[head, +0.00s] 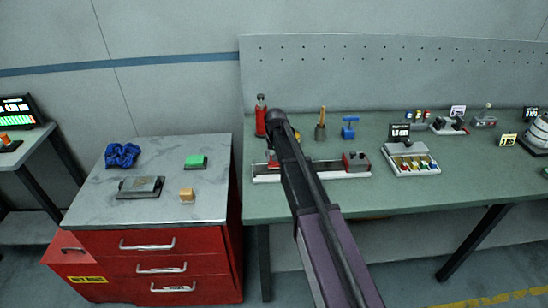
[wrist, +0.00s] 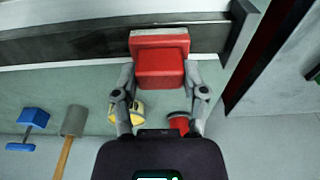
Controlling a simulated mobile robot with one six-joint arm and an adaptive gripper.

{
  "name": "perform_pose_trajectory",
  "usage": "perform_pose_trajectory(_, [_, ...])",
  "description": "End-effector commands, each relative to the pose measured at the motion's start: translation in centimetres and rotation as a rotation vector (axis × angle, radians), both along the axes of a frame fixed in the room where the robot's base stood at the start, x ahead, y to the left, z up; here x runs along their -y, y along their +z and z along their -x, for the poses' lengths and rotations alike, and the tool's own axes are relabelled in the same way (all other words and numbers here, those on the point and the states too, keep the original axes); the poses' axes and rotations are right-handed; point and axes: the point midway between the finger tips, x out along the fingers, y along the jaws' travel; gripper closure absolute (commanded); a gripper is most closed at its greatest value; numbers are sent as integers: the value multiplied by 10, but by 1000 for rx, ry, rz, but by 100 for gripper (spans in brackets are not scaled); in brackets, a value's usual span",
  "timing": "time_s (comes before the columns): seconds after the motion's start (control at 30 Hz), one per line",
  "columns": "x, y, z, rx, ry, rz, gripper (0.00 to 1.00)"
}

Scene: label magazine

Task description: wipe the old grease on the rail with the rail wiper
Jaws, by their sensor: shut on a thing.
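The rail (head: 335,176) is a long light-edged strip near the front of the green workbench. In the wrist view the rail (wrist: 70,42) crosses the top as a dark grey channel, ending at a raised end piece at right. My gripper (wrist: 159,78) is shut on the rail wiper (wrist: 160,68), a red block with a paler edge. The wiper is over the rail close to that end piece; I cannot tell whether it touches. In the head view my arm hides most of the gripper and wiper. I cannot make out the grease clearly.
Behind the rail stand a red bottle (head: 260,116), a wooden-handled tool (head: 321,130) and a blue tool (head: 349,129). A tray of coloured parts (head: 412,160) is to the right. A marble-topped red cabinet (head: 150,208) stands left.

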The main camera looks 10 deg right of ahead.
Motion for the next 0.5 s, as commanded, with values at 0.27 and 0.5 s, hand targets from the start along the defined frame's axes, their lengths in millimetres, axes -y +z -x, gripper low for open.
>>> perform_pose_trajectory(0.27, [6, -1, 0, 0, 0, 0, 82])
perform_pose_trajectory(0.5, [21, -2, 1, 0, -1, 0, 82])
